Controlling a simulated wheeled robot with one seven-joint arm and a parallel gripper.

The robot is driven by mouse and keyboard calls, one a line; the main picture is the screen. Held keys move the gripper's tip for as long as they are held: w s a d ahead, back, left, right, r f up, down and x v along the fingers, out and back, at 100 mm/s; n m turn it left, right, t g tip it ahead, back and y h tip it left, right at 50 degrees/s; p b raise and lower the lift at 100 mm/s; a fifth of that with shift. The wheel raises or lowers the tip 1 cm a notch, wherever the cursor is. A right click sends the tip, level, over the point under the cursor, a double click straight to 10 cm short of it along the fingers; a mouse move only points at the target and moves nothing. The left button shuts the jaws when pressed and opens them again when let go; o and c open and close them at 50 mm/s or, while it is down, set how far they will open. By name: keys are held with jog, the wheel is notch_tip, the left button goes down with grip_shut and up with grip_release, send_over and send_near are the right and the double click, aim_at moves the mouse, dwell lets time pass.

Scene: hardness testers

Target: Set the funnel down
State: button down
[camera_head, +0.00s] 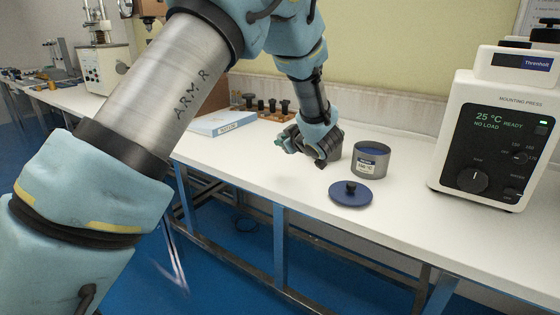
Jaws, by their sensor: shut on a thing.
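My gripper (318,158) is just above the white bench, left of the grey canister, its jaws pointing down and shut on the funnel. The funnel is hard to make out against the dark grey gripper parts, and the hand and wrist hide most of it. I cannot tell whether it touches the bench top (250,160).
An open grey canister (371,161) with a white label stands right of my gripper. A blue lid with a black knob (351,193) lies in front of it. A mounting press (497,135) stands at right. A blue-and-white box (221,123) and several black-knobbed pieces (262,106) are behind left.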

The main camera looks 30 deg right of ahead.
jog(key=shift+f, duration=3.35)
